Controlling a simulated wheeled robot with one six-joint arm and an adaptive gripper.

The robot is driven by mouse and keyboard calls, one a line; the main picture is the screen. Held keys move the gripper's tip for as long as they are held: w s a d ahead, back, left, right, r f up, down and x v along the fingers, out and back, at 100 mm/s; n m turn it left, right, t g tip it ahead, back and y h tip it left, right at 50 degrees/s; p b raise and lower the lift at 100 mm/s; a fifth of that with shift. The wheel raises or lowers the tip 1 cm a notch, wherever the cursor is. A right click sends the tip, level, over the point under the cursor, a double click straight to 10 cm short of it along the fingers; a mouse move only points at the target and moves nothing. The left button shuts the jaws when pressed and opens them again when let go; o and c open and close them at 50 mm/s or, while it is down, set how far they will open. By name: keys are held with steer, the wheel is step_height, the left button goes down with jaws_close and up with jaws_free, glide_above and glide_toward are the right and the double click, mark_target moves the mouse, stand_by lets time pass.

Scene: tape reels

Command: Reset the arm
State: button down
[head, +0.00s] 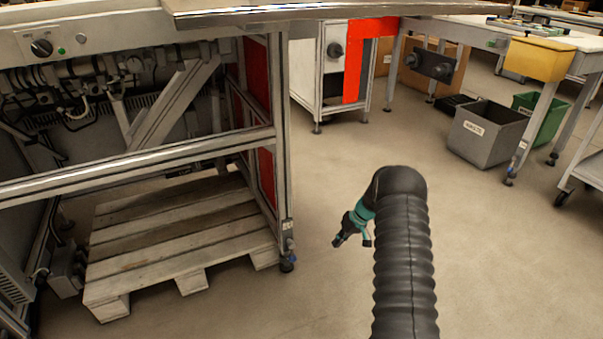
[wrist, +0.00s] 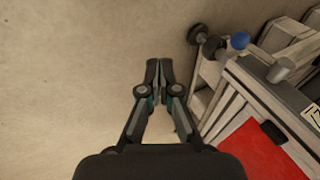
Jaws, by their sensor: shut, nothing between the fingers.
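My arm, in a black ribbed sleeve, rises from the bottom of the head view and bends at its top. My gripper (head: 350,238) shows small and partly hidden to the left of the arm, over bare floor. In the wrist view my gripper (wrist: 159,68) has its two dark fingers together at the tips, with nothing between them. It is apart from everything around it.
A metal workbench frame (head: 150,168) stands at left with a wooden pallet (head: 180,240) beneath it. A grey bin (head: 485,133) and a green bin (head: 540,117) sit at right under a table with a yellow box (head: 540,58). The middle floor is clear.

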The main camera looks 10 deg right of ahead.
steer(key=s+m+g, duration=0.2)
steer(key=s+m, duration=0.2)
steer(key=s, duration=0.4)
steer(key=s+a+r+t+h+p, duration=0.2)
steer(key=s+r, duration=0.9)
steer(key=r, duration=0.6)
steer(key=s+a+r+n+t+h+p, duration=0.1)
steer(key=s+a+r+p, duration=0.3)
steer(key=s+r, duration=0.7)
steer(key=s+a+r+t+h+p, duration=0.2)
steer(key=s+a+r, duration=0.5)
steer(key=r, duration=1.7)
steer(key=s+t+p, duration=0.1)
steer(key=s+p, duration=0.1)
steer(key=s, duration=0.3)
steer(key=shift+r+n+t+h, duration=0.2)
steer(key=shift+n+t+h, duration=0.1)
steer(key=shift+n, duration=0.1)
steer(key=shift+a, duration=0.1)
